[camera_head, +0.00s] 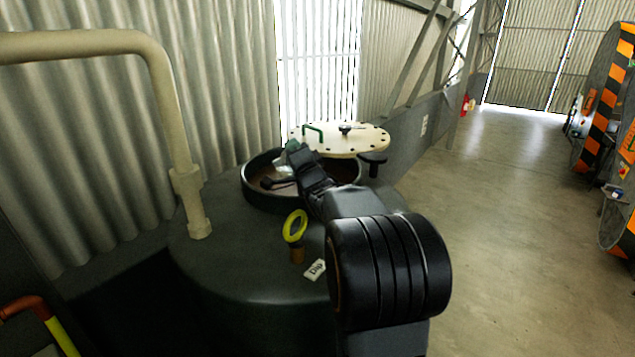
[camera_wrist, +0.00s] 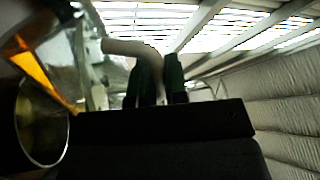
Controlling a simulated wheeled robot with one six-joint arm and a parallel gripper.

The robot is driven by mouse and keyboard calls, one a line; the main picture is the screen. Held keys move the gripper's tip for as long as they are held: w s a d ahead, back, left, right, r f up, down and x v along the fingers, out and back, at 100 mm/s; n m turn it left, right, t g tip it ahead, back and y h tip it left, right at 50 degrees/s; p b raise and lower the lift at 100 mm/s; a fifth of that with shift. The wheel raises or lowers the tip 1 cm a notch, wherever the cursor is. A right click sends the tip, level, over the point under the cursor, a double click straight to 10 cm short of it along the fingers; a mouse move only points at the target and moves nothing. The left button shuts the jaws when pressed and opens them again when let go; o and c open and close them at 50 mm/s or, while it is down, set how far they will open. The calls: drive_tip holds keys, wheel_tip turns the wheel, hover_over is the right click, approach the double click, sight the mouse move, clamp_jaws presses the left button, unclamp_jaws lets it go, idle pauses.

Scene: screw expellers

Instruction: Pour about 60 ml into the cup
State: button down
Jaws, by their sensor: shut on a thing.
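My gripper (camera_head: 294,152) is at the open round hatch of the dark tank (camera_head: 240,270). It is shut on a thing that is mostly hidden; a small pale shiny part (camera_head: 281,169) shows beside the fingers. In the wrist view my gripper's two dark fingers (camera_wrist: 160,80) stand upright. Close to that camera on the left is a shiny metal vessel with a round mouth (camera_wrist: 42,118), tilted sideways. An amber streak (camera_wrist: 42,66) runs above its mouth; I cannot tell whether it is liquid or a reflection. I cannot tell which vessel is the cup.
The hatch rim (camera_head: 250,197) surrounds a brownish interior. The pale bolted lid (camera_head: 345,139) is swung aside behind it. A yellow ring (camera_head: 295,226) and a "Dip" label (camera_head: 315,270) are on the tank top. A cream pipe (camera_head: 165,90) rises on the left.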

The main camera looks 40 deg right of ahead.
drive_tip(key=n, duration=0.1)
drive_tip(key=a+n+y+b, duration=0.1)
drive_tip(key=n, duration=0.1)
drive_tip(key=a+n, duration=0.1)
drive_tip(key=shift+w+y+b, duration=0.3)
drive_tip(key=shift+a+r+n, duration=0.15)
drive_tip(key=shift+n, duration=0.25)
drive_tip(key=n, duration=0.1)
drive_tip(key=a+n+g+y, duration=0.1)
drive_tip(key=n, duration=0.1)
drive_tip(key=shift+w+a+r, duration=0.1)
drive_tip(key=shift+w+a, duration=0.1)
drive_tip(key=shift+w, duration=0.05)
idle(0.5)
